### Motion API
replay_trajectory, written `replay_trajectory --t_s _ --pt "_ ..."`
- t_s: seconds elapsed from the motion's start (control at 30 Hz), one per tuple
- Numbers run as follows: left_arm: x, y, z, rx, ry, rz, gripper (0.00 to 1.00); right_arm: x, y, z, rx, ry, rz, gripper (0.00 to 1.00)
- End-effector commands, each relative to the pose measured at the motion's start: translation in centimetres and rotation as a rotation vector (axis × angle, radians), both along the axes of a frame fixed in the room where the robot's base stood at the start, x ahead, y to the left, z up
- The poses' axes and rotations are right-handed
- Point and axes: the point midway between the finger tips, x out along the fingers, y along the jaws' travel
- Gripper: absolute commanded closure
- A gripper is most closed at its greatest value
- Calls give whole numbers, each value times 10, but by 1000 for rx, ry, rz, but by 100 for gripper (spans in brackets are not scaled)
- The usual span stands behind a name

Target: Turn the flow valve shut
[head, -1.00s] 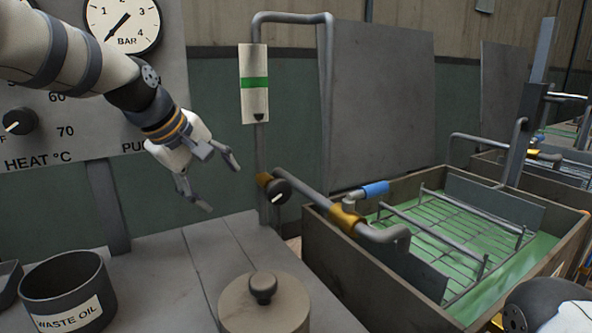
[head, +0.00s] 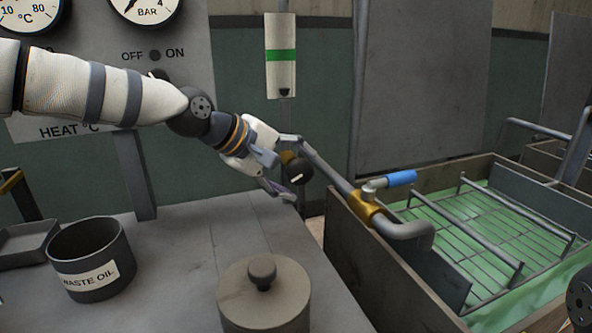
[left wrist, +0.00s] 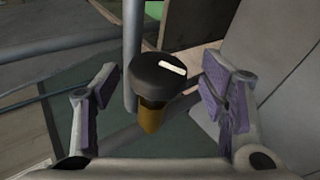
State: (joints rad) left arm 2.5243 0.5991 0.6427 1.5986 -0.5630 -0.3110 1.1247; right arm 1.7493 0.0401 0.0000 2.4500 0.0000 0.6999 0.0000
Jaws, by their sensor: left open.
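A round black knob (head: 298,172) with a white pointer line sits on a brass fitting on the pipe below a flow gauge (head: 281,56) with a green band. My left gripper (head: 285,168) is at this knob, its fingers open around it in the head view. In the left wrist view the knob (left wrist: 158,74) lies between the two spread fingers (left wrist: 162,100), with a gap on each side. Its white line lies near-level, sloping slightly down to the right. A separate blue-handled valve (head: 401,179) sits on a brass body farther right. My right gripper is out of view.
A tank (head: 345,241) with green liquid and a wire rack stands right of the knob. On the grey bench (head: 180,243) are a waste oil pot (head: 93,274) and a lidded round container (head: 264,302). A control panel with gauges is behind my left arm.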

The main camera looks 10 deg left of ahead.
Motion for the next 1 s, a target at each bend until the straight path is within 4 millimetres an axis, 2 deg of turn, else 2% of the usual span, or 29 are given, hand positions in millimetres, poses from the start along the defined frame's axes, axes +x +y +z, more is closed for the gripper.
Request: replay_trajectory --t_s 0.27,0.47,0.77,1.0 --pt "1 -2 2 -1 -5 0 37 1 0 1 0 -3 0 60" --pt "1 -1 2 0 -4 0 82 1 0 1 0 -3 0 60" --pt "1 -2 5 23 8 1 83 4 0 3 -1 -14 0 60" --pt "2 -4 9 138 78 0 83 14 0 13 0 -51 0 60"
